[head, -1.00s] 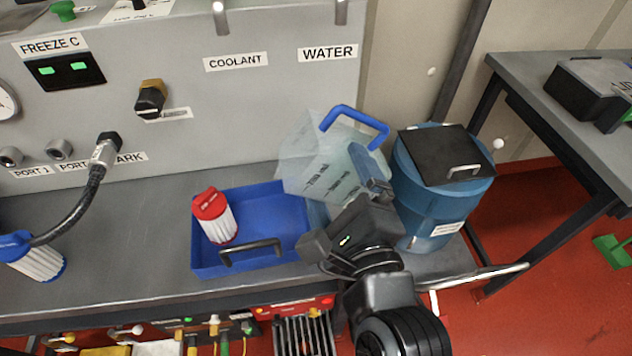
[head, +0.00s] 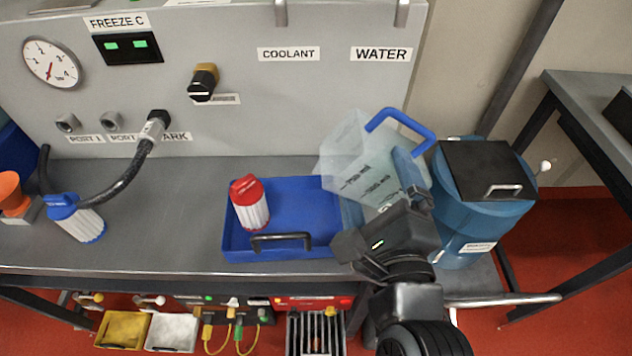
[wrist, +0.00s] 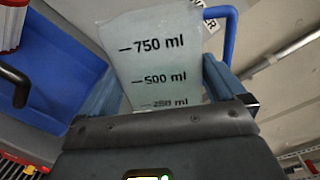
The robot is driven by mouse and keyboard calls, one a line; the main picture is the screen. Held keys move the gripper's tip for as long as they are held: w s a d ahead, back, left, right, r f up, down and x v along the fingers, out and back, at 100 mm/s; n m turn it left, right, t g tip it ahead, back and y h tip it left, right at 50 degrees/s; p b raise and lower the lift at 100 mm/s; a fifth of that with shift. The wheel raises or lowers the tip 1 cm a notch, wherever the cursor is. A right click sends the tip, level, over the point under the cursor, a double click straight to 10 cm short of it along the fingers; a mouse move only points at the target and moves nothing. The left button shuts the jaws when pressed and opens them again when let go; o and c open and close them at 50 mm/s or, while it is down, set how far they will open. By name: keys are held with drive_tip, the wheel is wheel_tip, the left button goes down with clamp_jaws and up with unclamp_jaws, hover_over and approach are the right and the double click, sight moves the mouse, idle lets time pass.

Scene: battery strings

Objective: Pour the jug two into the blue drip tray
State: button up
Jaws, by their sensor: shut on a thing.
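The jug (head: 352,158) is clear and bluish, with a blue handle and black volume marks. My gripper (head: 400,185) is shut on it and holds it tilted to the left, over the right end of the blue drip tray. The jug also shows in the wrist view (wrist: 150,60), with the 750, 500 and 250 ml marks facing me. The blue drip tray (head: 308,210) lies on the grey bench, with a black handle at its front. I cannot make out any stream from the jug. The tray's right end is partly hidden by the jug and my gripper.
A red-capped white filter (head: 250,207) stands in the tray's left part. A blue bin with a black lid (head: 485,172) stands close right of my gripper. Bare bench lies between.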

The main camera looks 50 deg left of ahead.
sight(365, 168)
drive_tip(key=shift+r, duration=0.2)
drive_tip(key=shift+s+a+r+n+p, duration=0.1)
drive_tip(key=shift+r+n+p, duration=0.25)
drive_tip(key=shift+n+p, duration=0.25)
drive_tip(key=shift+r, duration=0.15)
idle(1.2)
drive_tip(key=shift+s+r+n+p, duration=0.1)
drive_tip(key=shift+r+n+p, duration=0.1)
drive_tip(key=shift+n+p, duration=0.3)
drive_tip(key=shift+s+a+r+n, duration=0.1)
drive_tip(key=shift+a+r+n, duration=0.1)
drive_tip(key=shift+n, duration=0.1)
drive_tip(key=shift+r+n, duration=0.15)
drive_tip(key=shift+n, duration=0.15)
idle(0.9)
drive_tip(key=shift+s+a+r+n, duration=0.15)
drive_tip(key=shift+s+r+n, duration=0.15)
drive_tip(key=shift+n, duration=0.1)
drive_tip(key=shift+r, duration=0.1)
idle(1.3)
drive_tip(key=shift+s+a+r+n, duration=0.2)
drive_tip(key=shift+r+n, duration=0.1)
drive_tip(key=shift+n, duration=0.4)
